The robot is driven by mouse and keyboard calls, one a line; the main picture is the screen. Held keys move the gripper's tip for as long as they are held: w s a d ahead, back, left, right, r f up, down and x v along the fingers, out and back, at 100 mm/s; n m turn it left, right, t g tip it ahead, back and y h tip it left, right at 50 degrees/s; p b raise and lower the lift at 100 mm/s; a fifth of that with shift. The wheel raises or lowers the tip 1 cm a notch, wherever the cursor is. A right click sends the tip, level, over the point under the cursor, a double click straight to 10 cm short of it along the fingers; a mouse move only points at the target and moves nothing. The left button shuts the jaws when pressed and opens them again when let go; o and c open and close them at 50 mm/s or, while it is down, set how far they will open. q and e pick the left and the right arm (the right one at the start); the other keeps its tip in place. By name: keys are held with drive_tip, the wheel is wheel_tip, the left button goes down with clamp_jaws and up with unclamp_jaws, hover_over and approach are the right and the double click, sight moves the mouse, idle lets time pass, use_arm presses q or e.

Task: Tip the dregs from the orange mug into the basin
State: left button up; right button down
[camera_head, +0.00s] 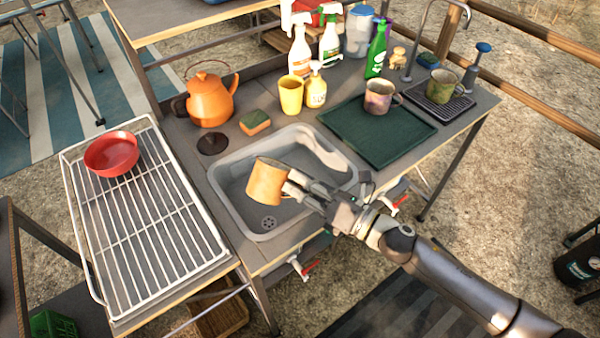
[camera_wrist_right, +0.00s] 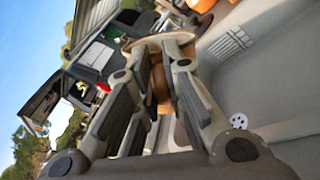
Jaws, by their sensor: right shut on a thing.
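The orange mug (camera_head: 265,184) is held above the basin (camera_head: 318,143), left of its middle. It looks slightly tilted in the head view. My right gripper (camera_head: 292,188) comes in from the lower right and is shut on the mug. In the right wrist view the mug (camera_wrist_right: 160,82) shows between the gripper's fingers (camera_wrist_right: 155,72), partly covered by them. The grey basin (camera_wrist_right: 275,75) fills the right side of that view, with its drain (camera_wrist_right: 239,121) visible. The mug's contents cannot be made out. My left gripper is not in view.
A wire rack (camera_head: 150,235) with a red bowl (camera_head: 111,153) lies left of the basin. An orange kettle (camera_head: 209,99), sponge (camera_head: 255,122), yellow cup (camera_head: 291,95) and bottles stand behind it. A green mat (camera_head: 370,145) with a patterned mug (camera_head: 379,96) lies to the right.

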use_arm(q)
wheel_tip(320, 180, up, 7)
drive_tip(key=p, duration=0.6)
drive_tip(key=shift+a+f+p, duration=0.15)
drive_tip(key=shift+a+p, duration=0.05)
drive_tip(key=shift+p, duration=0.15)
use_arm(e)
drive_tip(key=w+m, duration=0.1)
drive_tip(key=m, duration=0.3)
drive_tip(key=w+d+m, duration=0.1)
drive_tip(key=m, duration=0.3)
drive_tip(key=w+d+m, duration=0.1)
drive_tip(key=m, duration=0.3)
drive_tip(key=shift+w+f+g+h, duration=0.15)
drive_tip(key=shift+w+g+h, duration=0.05)
drive_tip(key=shift+g+h, duration=0.1)
use_arm(q)
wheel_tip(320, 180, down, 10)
drive_tip(key=b, duration=1)
use_arm(e)
wheel_tip(320, 180, up, 5)
drive_tip(key=n+y, duration=0.1)
drive_tip(key=n, duration=2)
